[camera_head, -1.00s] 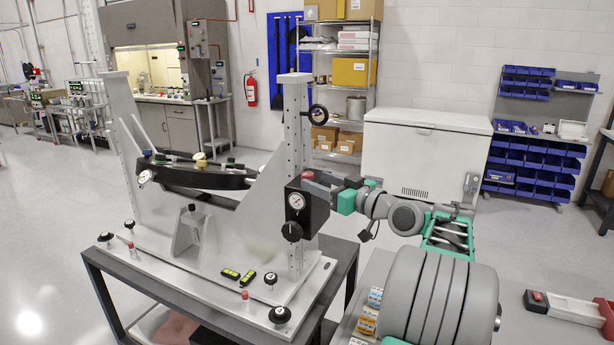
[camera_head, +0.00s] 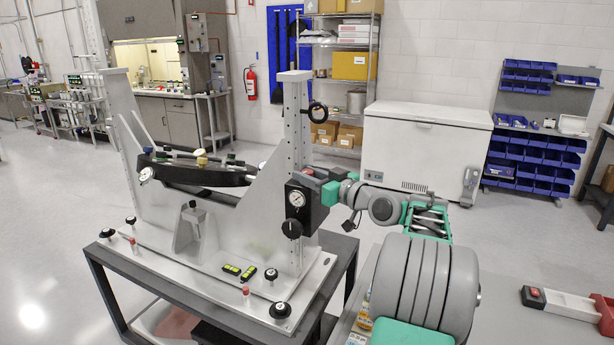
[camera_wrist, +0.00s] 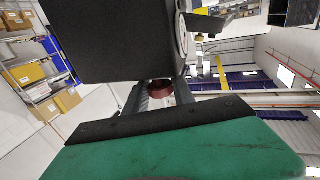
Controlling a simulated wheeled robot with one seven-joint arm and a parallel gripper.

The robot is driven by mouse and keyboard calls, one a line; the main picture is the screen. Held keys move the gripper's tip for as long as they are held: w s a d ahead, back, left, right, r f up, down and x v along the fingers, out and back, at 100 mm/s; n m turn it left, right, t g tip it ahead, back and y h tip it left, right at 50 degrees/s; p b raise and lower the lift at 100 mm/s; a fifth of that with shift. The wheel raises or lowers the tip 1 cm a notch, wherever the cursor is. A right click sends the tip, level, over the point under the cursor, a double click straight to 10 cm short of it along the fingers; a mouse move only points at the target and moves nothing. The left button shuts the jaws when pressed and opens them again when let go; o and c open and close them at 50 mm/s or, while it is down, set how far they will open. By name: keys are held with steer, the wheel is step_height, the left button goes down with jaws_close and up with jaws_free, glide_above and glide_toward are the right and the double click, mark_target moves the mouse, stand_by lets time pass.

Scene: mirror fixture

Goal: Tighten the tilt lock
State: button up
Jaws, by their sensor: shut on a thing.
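The mirror fixture (camera_head: 268,218) is a pale metal frame on a dark-topped cart, with a dark curved mirror cell (camera_head: 200,176) across its middle. A black box with a white dial (camera_head: 297,198) and a black knob (camera_head: 292,229) sits on its right upright. My gripper (camera_wrist: 160,92) is at the far right side of this box. It is shut on a reddish-brown knob (camera_wrist: 160,88), which shows between the fingers in the wrist view, close to the black box. In the head view the fingertips are largely hidden by the box, with a bit of red (camera_head: 308,171) showing.
A black handwheel (camera_head: 317,113) sticks out from the upright above my gripper. Two black and yellow-green pieces (camera_head: 239,272) and small knobs lie or stand on the fixture's base. A white chest freezer (camera_head: 425,145) stands behind my arm.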

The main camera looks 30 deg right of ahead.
jaws_close()
